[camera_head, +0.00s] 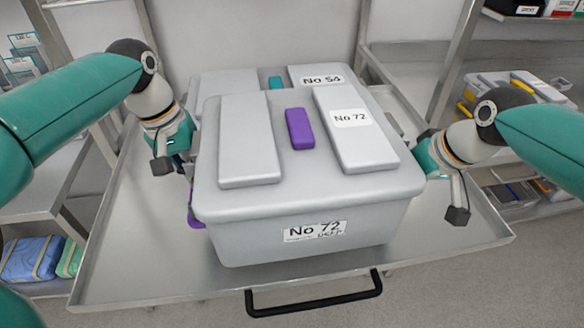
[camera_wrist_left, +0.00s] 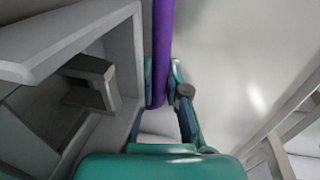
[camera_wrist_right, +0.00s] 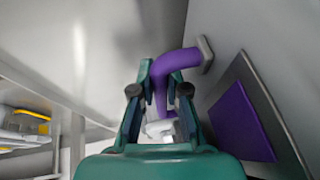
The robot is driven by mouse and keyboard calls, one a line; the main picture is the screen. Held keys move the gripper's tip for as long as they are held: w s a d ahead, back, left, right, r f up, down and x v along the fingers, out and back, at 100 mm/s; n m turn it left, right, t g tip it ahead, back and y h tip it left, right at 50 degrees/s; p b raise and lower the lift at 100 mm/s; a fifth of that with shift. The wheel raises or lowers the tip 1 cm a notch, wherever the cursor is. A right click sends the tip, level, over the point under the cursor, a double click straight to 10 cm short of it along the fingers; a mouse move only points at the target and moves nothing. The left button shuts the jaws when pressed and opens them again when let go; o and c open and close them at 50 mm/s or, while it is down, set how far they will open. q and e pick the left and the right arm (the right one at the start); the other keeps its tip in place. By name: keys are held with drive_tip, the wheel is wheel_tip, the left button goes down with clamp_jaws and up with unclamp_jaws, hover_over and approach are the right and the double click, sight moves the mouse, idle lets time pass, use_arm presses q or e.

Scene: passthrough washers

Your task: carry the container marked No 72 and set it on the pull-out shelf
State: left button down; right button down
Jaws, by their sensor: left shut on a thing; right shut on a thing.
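The grey lidded container marked No 72 (camera_head: 310,190) is over the pull-out shelf (camera_head: 140,230), near its front. I cannot tell whether its base touches the shelf. Its lid has a purple block in the middle, and its labels face up and forward. My left gripper (camera_head: 180,150) is at its left side, shut on a purple handle (camera_wrist_left: 162,40). My right gripper (camera_head: 426,158) is at its right side, shut on the other purple handle (camera_wrist_right: 178,60). The handles are mostly hidden in the head view.
The shelf has a black front handle (camera_head: 315,297). Metal posts stand at the back. Side racks hold blue packs (camera_head: 32,258) at left and grey boxes at right.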

use_arm(q)
drive_tip(key=shift+a+f, duration=0.15)
drive_tip(key=shift+f, duration=0.1)
use_arm(e)
drive_tip(key=shift+w+f, duration=0.1)
drive_tip(key=shift+f, duration=0.15)
